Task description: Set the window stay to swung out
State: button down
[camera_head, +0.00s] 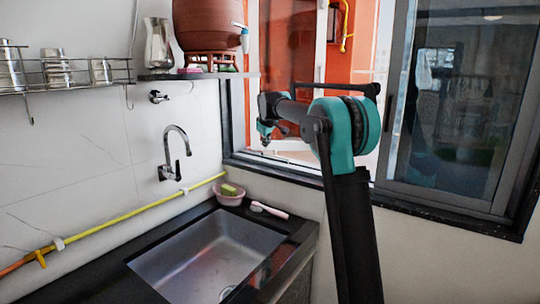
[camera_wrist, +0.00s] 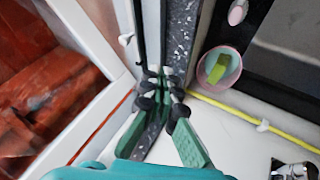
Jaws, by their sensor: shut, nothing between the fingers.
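My gripper (camera_head: 265,136) is in front of the window opening, near its lower left corner, in the head view. In the wrist view its green-padded fingers (camera_wrist: 160,80) come together over the corner of the dark window frame (camera_wrist: 182,40), with nothing seen between them. The white window frame (camera_wrist: 95,45) stands left of the fingers. A small white piece (camera_wrist: 125,40) sits on its edge, apart from the fingers; I cannot tell whether it is part of the stay. I cannot clearly pick out the window stay or its position in either view.
A sink (camera_head: 205,255) lies below, with a pink bowl (camera_head: 230,195) holding a sponge and a brush (camera_head: 270,210) beside it. A clay pot (camera_head: 208,25) stands on a shelf (camera_head: 195,76) at upper left. A yellow pipe (camera_head: 120,219) crosses the wall. A dark sliding pane (camera_head: 455,100) is at right.

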jog(key=shift+w+f, duration=0.1)
dwell(0.3)
jog(key=x, duration=1)
jog(key=shift+w+d, duration=0.75)
jog(key=shift+w, duration=0.15)
jog(key=shift+w+d, duration=0.4)
jog(key=shift+w, duration=0.25)
jog(key=shift+w, duration=0.1)
jog(key=shift+w+d+m+h, duration=0.1)
jog(key=shift+w+m+h, duration=0.1)
jog(key=shift+m+h, duration=0.1)
